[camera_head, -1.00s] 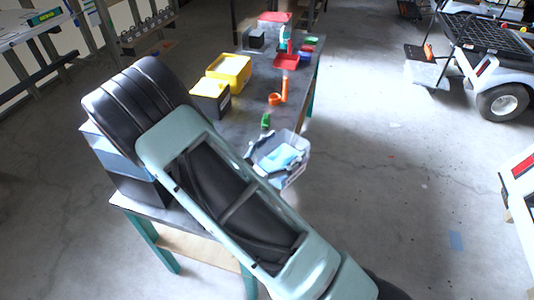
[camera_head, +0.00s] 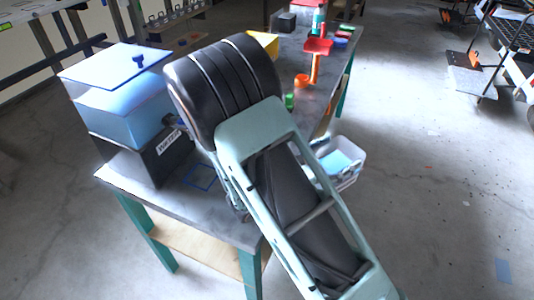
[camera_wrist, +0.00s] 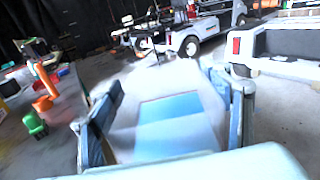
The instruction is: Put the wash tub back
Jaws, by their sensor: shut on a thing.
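The wash tub (camera_head: 350,181) is a small clear-white tub with pale blue inside. In the head view it shows to the right of the workbench, over the floor, partly hidden behind my arm. In the wrist view the tub (camera_wrist: 128,139) fills the space between the two fingers of my gripper (camera_wrist: 170,108), which is shut on it. My gripper is mostly hidden by my arm in the head view. A blue square outline (camera_head: 202,178) is marked on the bare near part of the workbench (camera_head: 225,222).
A blue water container (camera_head: 125,112) with a tap sits on a black labelled box (camera_head: 160,160) at the bench's near left. Farther along stand a green piece (camera_head: 289,101), an orange item (camera_head: 302,80) and a red tray (camera_head: 318,46).

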